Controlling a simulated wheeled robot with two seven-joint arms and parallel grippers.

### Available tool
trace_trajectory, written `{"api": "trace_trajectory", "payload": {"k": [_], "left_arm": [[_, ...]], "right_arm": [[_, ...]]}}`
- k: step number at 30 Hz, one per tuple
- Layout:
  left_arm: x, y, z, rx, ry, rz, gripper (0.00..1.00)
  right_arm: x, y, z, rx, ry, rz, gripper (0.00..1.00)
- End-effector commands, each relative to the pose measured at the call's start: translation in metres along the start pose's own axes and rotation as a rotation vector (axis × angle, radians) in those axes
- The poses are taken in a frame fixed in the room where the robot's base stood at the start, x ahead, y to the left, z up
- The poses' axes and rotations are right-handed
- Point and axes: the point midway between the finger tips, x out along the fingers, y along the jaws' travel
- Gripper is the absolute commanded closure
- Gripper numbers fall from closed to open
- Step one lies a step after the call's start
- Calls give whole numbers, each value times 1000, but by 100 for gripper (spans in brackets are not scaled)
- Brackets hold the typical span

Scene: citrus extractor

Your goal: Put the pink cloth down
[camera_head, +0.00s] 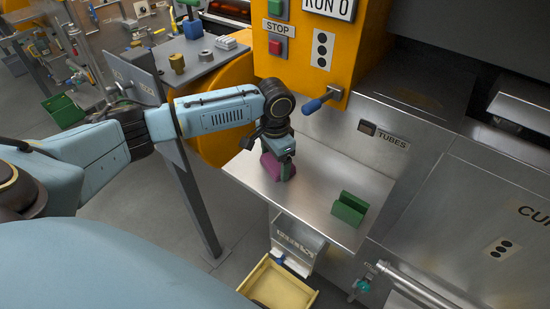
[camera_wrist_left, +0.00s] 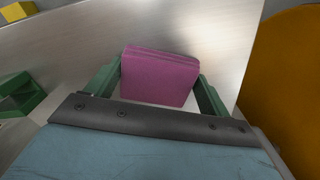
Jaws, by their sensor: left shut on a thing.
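The pink cloth (camera_wrist_left: 158,78) is a folded magenta block between the two green fingers of my left gripper (camera_wrist_left: 160,85) in the left wrist view. The left gripper is shut on it. In the head view the cloth (camera_head: 271,166) shows just below my left gripper (camera_head: 279,168), over the left part of the steel shelf (camera_head: 320,187). The cloth is at or just above the shelf surface; I cannot tell if it touches. My right gripper is not in view.
A green holder (camera_head: 348,208) stands on the shelf to the right of the cloth. The orange machine housing (camera_head: 318,60) with a blue-handled lever (camera_head: 313,106) rises behind. A yellow tray (camera_head: 278,287) sits below the shelf's front edge. The shelf between cloth and holder is clear.

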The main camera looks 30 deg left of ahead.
Motion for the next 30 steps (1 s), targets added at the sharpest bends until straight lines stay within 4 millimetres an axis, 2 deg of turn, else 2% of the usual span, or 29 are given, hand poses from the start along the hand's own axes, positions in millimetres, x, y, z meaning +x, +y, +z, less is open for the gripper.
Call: {"api": "trace_trajectory", "payload": {"k": [1,5,14,17,24,30], "left_arm": [[0,0,0,0,0,0,15],[0,0,0,0,0,0,0],[-5,0,0,0,2,0,0],[-18,0,-1,0,4,-1,0],[-70,0,-1,0,4,-1,0],[-106,0,-1,-1,3,0,0]], "right_arm": [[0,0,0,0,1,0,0],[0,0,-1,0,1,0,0],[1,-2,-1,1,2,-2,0],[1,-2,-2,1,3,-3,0],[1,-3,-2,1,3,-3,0],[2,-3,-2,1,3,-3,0]]}}
